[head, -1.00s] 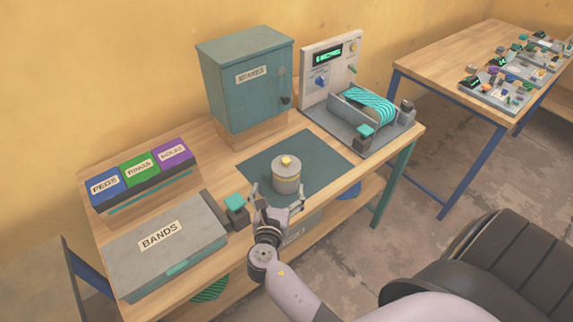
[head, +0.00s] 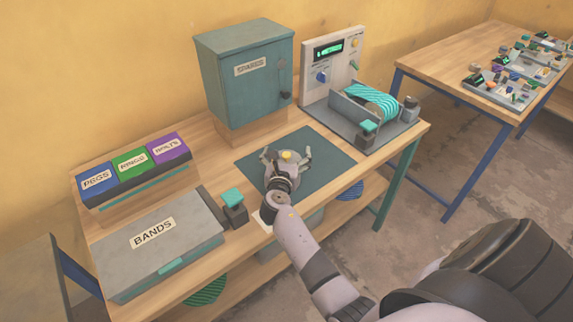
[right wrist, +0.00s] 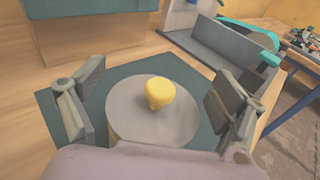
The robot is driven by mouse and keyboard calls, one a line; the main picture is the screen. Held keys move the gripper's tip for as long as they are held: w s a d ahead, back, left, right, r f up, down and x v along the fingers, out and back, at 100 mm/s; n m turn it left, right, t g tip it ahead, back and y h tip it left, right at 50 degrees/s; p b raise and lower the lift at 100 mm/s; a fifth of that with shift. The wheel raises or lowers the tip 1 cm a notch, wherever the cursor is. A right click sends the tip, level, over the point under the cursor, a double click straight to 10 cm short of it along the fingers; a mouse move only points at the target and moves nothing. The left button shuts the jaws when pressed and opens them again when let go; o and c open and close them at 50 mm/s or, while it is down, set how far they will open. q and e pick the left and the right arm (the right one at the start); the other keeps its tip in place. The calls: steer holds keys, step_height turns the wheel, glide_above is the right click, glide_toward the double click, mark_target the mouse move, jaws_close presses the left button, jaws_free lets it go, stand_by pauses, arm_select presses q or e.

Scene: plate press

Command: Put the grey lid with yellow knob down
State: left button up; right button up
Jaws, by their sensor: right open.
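The grey lid (right wrist: 125,108) has a round flat top with a yellow knob (right wrist: 159,93) standing up from its middle. The knob also shows in the head view (head: 287,155). In the head view the lid sits at the dark green mat (head: 325,147), and my right gripper hides most of its side and whatever is beneath it. My right gripper (head: 285,158) is open, with one finger on each side of the lid. In the right wrist view, the fingers of the gripper (right wrist: 155,100) stand apart from the knob. My left gripper is not in view.
A teal cabinet (head: 247,85) stands behind the mat. A machine with a turquoise band roll (head: 372,101) stands to its right. A grey BANDS box (head: 160,250), a turquoise-topped block (head: 233,197) and labelled bins (head: 133,165) are to the left. Bare mat shows right of the gripper.

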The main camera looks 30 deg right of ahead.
steer(key=b+x, duration=0.1)
steer(key=x, duration=0.2)
steer(key=shift+f, duration=0.1)
steer(key=shift+s, duration=0.1)
steer(key=shift+c, duration=0.4)
steer(key=c, duration=1.6)
steer(key=shift+c, duration=0.6)
